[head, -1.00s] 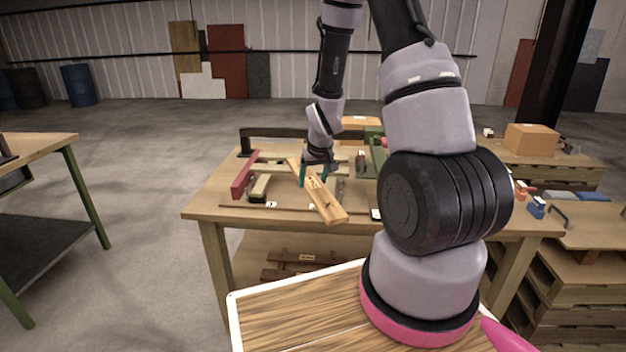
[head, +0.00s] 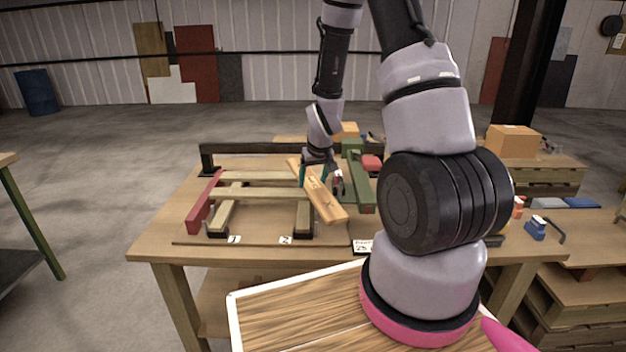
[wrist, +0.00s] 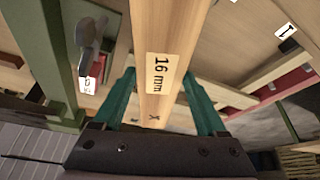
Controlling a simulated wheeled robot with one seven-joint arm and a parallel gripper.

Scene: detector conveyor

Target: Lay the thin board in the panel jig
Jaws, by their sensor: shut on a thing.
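My gripper (head: 317,178) is shut on a long pale wooden board (head: 325,200). In the wrist view the teal fingers (wrist: 160,100) stand on both sides of this board (wrist: 170,40), whose label reads "16 mm". In the head view the board is tilted, its near end toward me, above the right part of the panel jig. The jig has pale bearers (head: 222,215) beside labels 1 and 2, a red rail (head: 204,204) at the left and a black bar (head: 270,148) at the back. Two pale strips (head: 260,193) lie across the bearers. The board hides part of the jig.
A green clamp-like frame (head: 361,188) stands close right of the board, with a red block (head: 372,162) behind it. A small card (head: 363,246) sits at the table's front edge. A cardboard box (head: 513,141) stands on pallets at the right. The table's front left is clear.

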